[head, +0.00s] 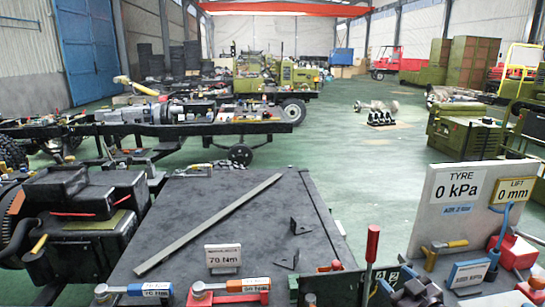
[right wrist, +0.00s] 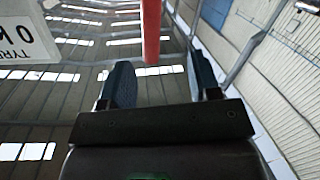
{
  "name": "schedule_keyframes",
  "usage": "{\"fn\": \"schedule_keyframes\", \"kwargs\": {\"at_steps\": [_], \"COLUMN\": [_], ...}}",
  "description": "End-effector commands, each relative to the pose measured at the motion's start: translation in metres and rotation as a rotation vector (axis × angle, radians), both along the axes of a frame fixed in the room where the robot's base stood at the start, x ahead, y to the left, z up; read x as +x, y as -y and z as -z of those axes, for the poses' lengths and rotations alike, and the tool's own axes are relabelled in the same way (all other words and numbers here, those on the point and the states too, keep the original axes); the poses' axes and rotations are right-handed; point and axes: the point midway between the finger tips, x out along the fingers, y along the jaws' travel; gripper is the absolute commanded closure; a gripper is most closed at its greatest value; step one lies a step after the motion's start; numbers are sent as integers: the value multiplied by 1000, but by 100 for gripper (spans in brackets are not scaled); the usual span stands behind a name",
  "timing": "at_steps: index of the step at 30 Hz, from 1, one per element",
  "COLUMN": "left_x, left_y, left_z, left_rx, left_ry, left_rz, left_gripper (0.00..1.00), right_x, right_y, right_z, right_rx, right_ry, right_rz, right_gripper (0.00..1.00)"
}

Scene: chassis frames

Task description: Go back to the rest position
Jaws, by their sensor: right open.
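My right gripper (head: 416,289) shows as dark fingers at the bottom edge of the head view, right of the red-handled tool (head: 372,245). In the right wrist view the gripper (right wrist: 160,88) has its two fingers wide apart with nothing held between them. A red bar (right wrist: 151,30) shows above the gap between the fingers; I cannot tell how far off it is. My left gripper does not show in the head view.
A dark table (head: 235,230) bears a long bar (head: 208,224), two black brackets and several torque wrenches. A gauge board (head: 455,205) reading TYRE 0 kPa and LIFT 0 mm stands at right, close to my right gripper. Green floor (head: 370,165) is open beyond.

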Motion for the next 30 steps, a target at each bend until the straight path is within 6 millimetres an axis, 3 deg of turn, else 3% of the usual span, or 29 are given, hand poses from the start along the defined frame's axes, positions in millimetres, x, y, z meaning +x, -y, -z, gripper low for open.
{"fn": "schedule_keyframes", "kwargs": {"at_steps": [8, 15, 21, 25, 30], "left_x": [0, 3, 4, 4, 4], "left_y": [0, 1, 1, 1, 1], "left_z": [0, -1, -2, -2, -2], "left_rx": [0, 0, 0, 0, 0], "left_ry": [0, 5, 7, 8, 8], "left_rz": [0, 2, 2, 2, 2], "left_gripper": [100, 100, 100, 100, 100], "right_x": [-69, -158, -220, -242, -249], "right_y": [-12, -18, -22, -22, -21], "right_z": [70, 138, 176, 189, 193], "right_rx": [-5, 64, 131, 146, 145], "right_ry": [-118, -281, -397, -440, -453], "right_rz": [79, 194, 276, 300, 305], "right_gripper": [43, 43, 43, 43, 43]}}
